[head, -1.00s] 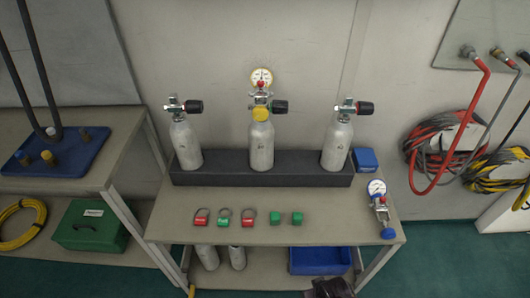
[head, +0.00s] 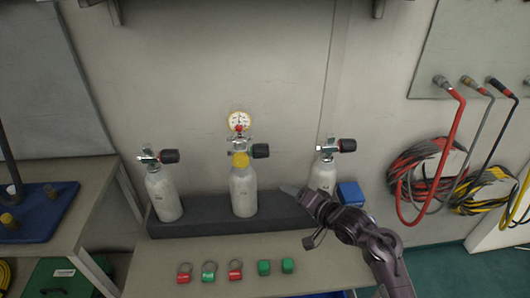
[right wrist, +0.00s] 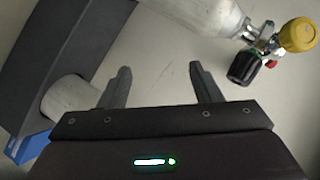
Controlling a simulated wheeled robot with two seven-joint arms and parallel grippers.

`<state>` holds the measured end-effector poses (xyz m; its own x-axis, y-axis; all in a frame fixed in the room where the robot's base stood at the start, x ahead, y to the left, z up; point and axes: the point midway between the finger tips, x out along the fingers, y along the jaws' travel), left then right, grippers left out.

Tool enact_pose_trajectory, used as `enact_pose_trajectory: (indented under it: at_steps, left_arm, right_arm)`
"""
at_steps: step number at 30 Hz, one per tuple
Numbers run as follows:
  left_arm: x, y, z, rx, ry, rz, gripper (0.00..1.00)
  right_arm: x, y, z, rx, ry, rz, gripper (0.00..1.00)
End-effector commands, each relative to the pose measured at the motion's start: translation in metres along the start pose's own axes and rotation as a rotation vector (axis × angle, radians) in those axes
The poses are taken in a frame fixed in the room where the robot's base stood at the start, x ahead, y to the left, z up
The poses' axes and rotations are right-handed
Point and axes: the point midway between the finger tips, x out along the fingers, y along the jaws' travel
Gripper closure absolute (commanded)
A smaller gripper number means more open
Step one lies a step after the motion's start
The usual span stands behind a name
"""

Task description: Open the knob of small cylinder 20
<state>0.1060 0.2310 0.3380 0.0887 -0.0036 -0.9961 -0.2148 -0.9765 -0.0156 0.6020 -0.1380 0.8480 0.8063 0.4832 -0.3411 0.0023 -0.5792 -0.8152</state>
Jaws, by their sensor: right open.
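Three small pale cylinders stand in a dark rack (head: 290,222): a left one (head: 164,197), a middle one (head: 243,192) and a right one (head: 323,176). Each has a valve with a dark side knob: left (head: 170,156), middle (head: 261,151), right (head: 347,145). The middle one also carries a gauge (head: 238,121) and a yellow cap (head: 240,160). I cannot read which is 20. My right gripper (head: 291,190) is open and empty, between the middle and right cylinders. The right wrist view shows its fingers (right wrist: 162,78) apart, with the middle cylinder's black knob (right wrist: 244,67) beyond. My left gripper is not in view.
A blue box (head: 350,194) stands right of the rack. Hoses (head: 440,175) hang at the right wall. Free air lies above the rack.

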Motion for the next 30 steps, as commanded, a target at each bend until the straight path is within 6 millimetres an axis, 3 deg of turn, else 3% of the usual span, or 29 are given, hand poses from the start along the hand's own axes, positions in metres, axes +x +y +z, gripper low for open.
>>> enact_pose_trajectory:
  at_steps: [1, 3, 9, 14, 24, 30]
  left_arm:
    - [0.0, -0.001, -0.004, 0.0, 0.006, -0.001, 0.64]
    - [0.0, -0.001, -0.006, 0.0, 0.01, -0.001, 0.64]
    - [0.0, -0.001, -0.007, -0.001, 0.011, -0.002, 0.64]
    - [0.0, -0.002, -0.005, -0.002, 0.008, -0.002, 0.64]
    - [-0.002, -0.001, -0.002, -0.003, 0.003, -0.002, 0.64]
    - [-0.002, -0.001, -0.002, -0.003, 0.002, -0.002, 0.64]
  right_arm:
    - [0.006, -0.022, -0.017, 0.084, -0.005, -0.094, 0.42]
    - [0.008, -0.047, -0.031, 0.201, -0.034, -0.205, 0.42]
    - [0.005, -0.087, -0.05, 0.397, -0.123, -0.374, 0.42]
    - [0.015, -0.098, -0.051, 0.43, -0.142, -0.399, 0.42]
    - [0.063, -0.118, -0.048, 0.427, -0.139, -0.396, 0.42]
    - [0.075, -0.123, -0.047, 0.425, -0.138, -0.394, 0.42]
